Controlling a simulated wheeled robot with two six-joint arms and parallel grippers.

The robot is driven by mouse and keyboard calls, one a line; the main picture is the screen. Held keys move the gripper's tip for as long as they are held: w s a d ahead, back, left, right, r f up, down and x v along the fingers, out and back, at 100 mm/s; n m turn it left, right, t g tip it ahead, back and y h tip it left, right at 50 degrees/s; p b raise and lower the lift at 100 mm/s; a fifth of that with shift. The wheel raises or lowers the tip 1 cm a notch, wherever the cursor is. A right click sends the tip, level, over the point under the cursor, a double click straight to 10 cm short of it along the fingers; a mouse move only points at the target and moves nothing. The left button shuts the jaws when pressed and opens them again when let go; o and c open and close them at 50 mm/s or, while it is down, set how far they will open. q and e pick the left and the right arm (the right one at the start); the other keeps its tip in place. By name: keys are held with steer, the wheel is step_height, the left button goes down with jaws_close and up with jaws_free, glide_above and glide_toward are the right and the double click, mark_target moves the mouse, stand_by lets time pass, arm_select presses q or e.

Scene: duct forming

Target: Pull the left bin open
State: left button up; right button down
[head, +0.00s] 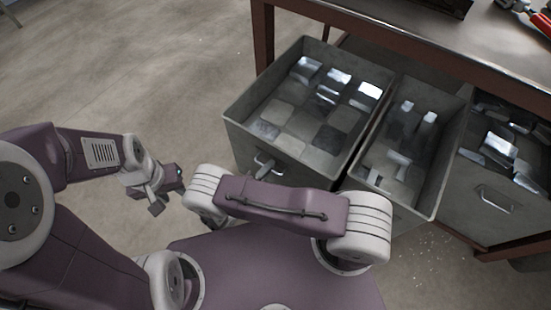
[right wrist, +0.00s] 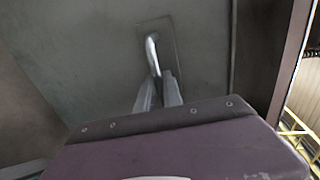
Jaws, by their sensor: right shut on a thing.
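The left bin (head: 231,134) is a grey metal drawer standing well out from under the table, with its inside visible from above. It holds pale blocks and shiny metal pieces. Its handle (head: 265,163) is on the front face and also shows in the right wrist view (right wrist: 152,52). My right gripper (right wrist: 158,92) is shut on this handle; in the head view my right forearm hides most of it. My left gripper (head: 168,188) hangs left of the bin, apart from it. Its fingers are too small to judge.
A middle bin (head: 432,178) also stands out, with metal pieces inside. A right bin (head: 492,212) with a handle is beside it. The table (head: 440,48) with brown legs is above the bins. The floor (head: 130,70) at the left is clear.

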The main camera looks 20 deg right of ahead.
arm_select(q)
steer(key=shift+s+a+f, duration=0.15)
steer(key=shift+s+a, duration=0.15)
steer(key=shift+a, duration=0.05)
arm_select(e)
steer(key=shift+f+v, duration=0.25)
steer(key=shift+v, duration=1.05)
steer(key=c, duration=1.5)
jaws_free()
